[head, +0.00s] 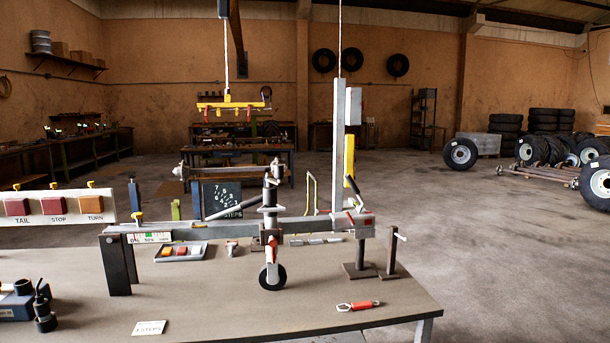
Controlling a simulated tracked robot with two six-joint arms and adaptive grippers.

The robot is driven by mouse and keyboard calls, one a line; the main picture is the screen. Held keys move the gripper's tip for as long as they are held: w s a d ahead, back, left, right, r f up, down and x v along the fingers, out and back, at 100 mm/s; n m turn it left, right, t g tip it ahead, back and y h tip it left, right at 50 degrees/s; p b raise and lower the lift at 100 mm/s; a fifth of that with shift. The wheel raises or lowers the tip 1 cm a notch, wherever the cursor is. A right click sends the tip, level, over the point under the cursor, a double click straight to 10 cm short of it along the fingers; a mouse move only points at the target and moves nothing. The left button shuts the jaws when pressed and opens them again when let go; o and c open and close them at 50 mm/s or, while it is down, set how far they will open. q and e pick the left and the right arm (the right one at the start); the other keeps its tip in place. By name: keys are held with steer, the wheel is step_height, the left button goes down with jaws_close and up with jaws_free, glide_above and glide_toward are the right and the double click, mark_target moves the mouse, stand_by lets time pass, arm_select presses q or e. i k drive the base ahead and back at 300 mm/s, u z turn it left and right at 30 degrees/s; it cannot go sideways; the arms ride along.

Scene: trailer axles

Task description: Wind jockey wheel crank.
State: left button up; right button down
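The jockey wheel (272,277) has a black tyre and hangs under the grey drawbar (210,231), at or close to the bench top. A red and white clamp part (271,247) sits on the tube just below the drawbar. Neither of my grippers shows in the head view.
The bench top (215,300) carries a black support (118,265), a small post with a white handle (392,250), a red-ended tool (358,305), a parts tray (180,252) and a blue box (16,300). A yellow hoist beam (230,104) hangs behind. The front middle is mostly clear.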

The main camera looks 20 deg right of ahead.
mark_target(278, 169)
steer(key=z, duration=0.1)
steer(key=i, duration=1)
steer(key=u, duration=0.05)
